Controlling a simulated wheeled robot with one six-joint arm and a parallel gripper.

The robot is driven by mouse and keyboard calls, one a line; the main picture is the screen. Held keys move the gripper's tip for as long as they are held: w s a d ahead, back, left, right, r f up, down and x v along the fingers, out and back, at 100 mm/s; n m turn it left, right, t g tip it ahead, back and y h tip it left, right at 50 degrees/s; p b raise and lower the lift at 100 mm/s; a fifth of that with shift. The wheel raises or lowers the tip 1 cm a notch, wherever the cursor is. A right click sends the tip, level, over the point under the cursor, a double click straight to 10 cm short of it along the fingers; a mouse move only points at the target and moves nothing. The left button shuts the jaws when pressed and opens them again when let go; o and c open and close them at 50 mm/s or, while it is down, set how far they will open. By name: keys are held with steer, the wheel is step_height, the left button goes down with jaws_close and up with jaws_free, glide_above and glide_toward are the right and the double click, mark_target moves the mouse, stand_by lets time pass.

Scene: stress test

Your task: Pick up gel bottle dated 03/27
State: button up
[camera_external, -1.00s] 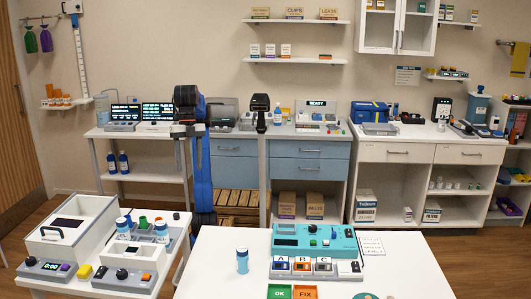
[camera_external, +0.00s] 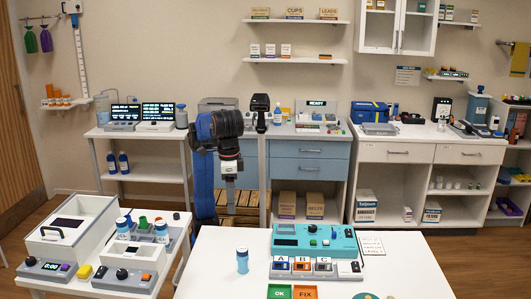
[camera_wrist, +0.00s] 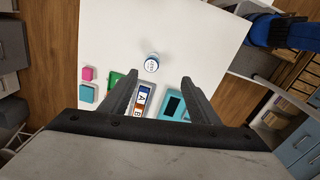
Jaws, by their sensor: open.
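A small blue-and-white bottle (camera_external: 242,262) stands upright on the white front table (camera_external: 215,275), left of the teal device. In the wrist view the bottle (camera_wrist: 151,64) is seen from above with a white label, and its date is too small to read. My gripper (camera_external: 230,183) hangs fingers down behind the white table, apart from the bottle. In the wrist view my gripper (camera_wrist: 162,78) is open with nothing between its fingers.
A teal device (camera_external: 315,240) with modules marked A, B and C stands right of the bottle. Green OK (camera_external: 279,292) and orange FIX (camera_external: 305,292) trays lie in front. The tabletop left of the bottle is clear.

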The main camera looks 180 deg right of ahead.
steer(key=w+a+f+n, duration=0.2)
steer(key=a, duration=0.2)
glide_toward(243, 260)
steer(key=f, duration=0.4)
steer(key=s+f, duration=0.1)
steer(key=f, duration=0.7)
steer(key=shift+s+d, duration=0.1)
steer(key=shift+s, duration=0.3)
steer(key=c, duration=1.2)
